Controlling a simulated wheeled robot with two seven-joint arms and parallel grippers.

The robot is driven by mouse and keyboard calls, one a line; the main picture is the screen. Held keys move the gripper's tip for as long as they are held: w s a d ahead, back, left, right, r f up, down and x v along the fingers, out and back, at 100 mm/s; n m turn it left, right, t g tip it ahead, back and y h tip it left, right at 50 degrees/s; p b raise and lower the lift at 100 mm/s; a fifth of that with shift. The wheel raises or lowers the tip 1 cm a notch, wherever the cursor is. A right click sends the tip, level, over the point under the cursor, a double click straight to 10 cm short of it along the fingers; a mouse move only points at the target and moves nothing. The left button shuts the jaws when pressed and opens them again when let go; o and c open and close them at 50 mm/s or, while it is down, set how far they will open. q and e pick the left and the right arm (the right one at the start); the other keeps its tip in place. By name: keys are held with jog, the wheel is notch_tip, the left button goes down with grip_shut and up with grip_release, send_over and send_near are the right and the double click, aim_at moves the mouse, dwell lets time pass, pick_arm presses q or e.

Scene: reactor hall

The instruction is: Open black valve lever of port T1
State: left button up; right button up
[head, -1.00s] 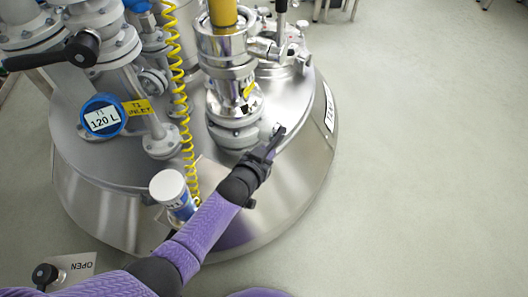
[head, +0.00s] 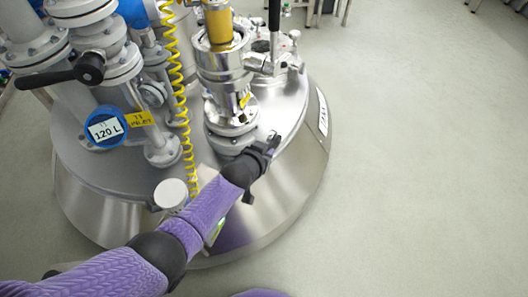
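The black valve lever (head: 50,77) is at the upper left of the head view, on the flanged grey pipework. Its bar points left from a round black hub (head: 90,68). Just below and right of it are a blue round gauge marked 120 L (head: 106,127) and a yellow T1 tag (head: 139,119). My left arm comes in from the lower left, and its gripper (head: 270,145) is over the vessel lid, right of the central flange and well to the right of the lever. Its fingers are too small and dark to tell their opening. My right gripper is not in view.
A steel vessel lid (head: 105,172) carries the pipework. A coiled yellow hose (head: 183,130) hangs between the T1 pipe and the steel central fitting (head: 222,75). A white-capped cylinder (head: 171,193) stands beside my forearm. Another black handle (head: 274,18) stands upright behind. The right-hand floor is clear.

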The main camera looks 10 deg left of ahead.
pick_arm(q)
jog(key=o, duration=0.3)
jog(key=shift+f, duration=0.1)
jog(key=shift+o, duration=0.2)
jog(key=shift+s, duration=0.1)
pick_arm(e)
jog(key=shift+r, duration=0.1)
pick_arm(q)
jog(key=p+v, duration=0.8)
jog(key=v, duration=0.2)
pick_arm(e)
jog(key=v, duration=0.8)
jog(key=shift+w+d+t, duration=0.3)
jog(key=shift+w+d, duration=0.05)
pick_arm(q)
jog(key=shift+c, duration=0.3)
